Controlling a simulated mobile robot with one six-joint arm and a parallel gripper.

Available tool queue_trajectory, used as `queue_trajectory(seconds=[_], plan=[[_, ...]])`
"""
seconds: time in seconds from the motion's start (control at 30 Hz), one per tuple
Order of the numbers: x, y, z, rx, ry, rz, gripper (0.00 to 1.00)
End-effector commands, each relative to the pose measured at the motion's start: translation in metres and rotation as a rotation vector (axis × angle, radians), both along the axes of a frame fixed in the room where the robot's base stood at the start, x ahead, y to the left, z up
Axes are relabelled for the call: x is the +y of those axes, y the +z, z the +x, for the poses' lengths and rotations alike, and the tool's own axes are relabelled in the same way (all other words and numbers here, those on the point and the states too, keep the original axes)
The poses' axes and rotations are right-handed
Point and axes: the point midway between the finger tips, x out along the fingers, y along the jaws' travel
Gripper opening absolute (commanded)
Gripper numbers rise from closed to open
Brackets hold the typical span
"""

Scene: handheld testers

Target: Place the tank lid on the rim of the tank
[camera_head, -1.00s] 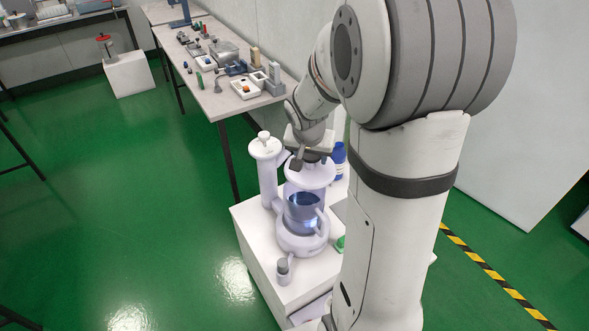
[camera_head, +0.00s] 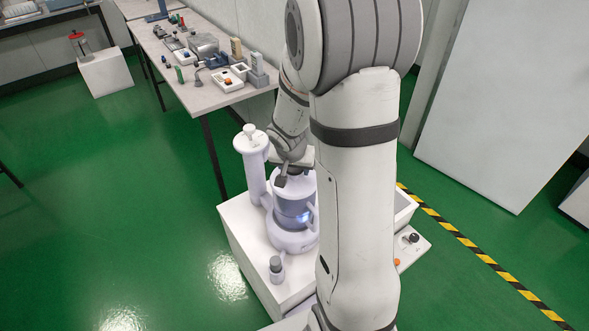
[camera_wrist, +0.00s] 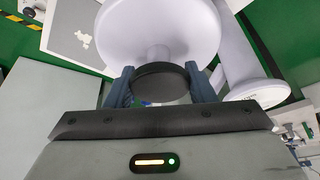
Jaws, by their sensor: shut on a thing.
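The tank (camera_head: 293,208) is a clear, bluish vessel in a white base, with a light glowing inside. It stands on a white bench. The tank lid (camera_head: 302,184) is a pale disc at the top of the tank; it also shows large in the wrist view (camera_wrist: 160,28). My gripper (camera_head: 284,172) is over the lid. In the wrist view my gripper (camera_wrist: 160,74) is shut on the lid's dark round knob. My arm hides the tank's right side. I cannot tell whether the lid touches the rim.
A tall white column (camera_head: 256,172) with a capped top stands close left of the tank. A small grey-capped bottle (camera_head: 277,268) is in front. A table (camera_head: 205,95) with several testers stands behind. Green floor at left is free.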

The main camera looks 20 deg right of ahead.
Motion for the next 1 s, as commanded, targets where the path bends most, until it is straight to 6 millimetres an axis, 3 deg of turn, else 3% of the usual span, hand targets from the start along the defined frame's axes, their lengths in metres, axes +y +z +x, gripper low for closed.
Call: queue_trajectory(seconds=[0.67, 0.7, 1.0], plan=[[-0.001, -0.010, 0.000, -0.002, -0.002, 0.000, 0.26], [-0.001, -0.010, 0.000, -0.002, -0.002, 0.000, 0.50], [-0.001, -0.009, 0.000, -0.001, -0.002, -0.001, 0.71]])
